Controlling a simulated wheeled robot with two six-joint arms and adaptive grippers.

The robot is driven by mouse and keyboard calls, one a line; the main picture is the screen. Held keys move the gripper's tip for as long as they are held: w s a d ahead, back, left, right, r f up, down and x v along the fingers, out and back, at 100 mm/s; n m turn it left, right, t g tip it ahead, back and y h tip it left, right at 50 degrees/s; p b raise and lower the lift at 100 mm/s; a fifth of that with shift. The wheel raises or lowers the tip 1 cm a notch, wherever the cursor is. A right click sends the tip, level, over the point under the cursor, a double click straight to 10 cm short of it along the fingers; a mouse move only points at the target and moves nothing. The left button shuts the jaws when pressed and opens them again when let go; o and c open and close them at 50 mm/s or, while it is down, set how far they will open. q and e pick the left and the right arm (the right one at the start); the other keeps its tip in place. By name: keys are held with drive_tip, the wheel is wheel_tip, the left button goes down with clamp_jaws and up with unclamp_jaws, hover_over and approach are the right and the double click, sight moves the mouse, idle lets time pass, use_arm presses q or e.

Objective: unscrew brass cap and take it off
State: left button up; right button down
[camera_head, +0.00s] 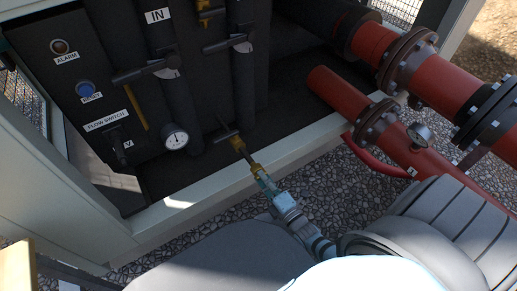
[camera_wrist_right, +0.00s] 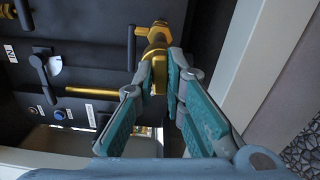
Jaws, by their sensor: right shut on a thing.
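The brass cap (camera_wrist_right: 159,82) is between the fingertips of my right gripper (camera_wrist_right: 161,74), which is shut on it. In the wrist view it sits in line with the brass valve (camera_wrist_right: 157,36) and seems to meet its end; I cannot tell whether the threads are engaged. In the head view, my right gripper (camera_head: 258,173) reaches from the lower right to the brass valve (camera_head: 238,144) at the cabinet's front opening. The fingers hide part of the cap. My left gripper is not in view.
The pale cabinet sill (camera_head: 190,205) runs just below the valve. A round gauge (camera_head: 176,138) and dark pipes with lever handles (camera_head: 145,73) stand to the left. Red flanged pipes (camera_head: 345,97) lie to the right. Gravel (camera_head: 320,175) shows outside the cabinet.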

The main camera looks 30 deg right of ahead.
drive_tip(key=n, duration=1.6)
drive_tip(key=c, duration=1.6)
unclamp_jaws()
drive_tip(key=shift+o, duration=0.6)
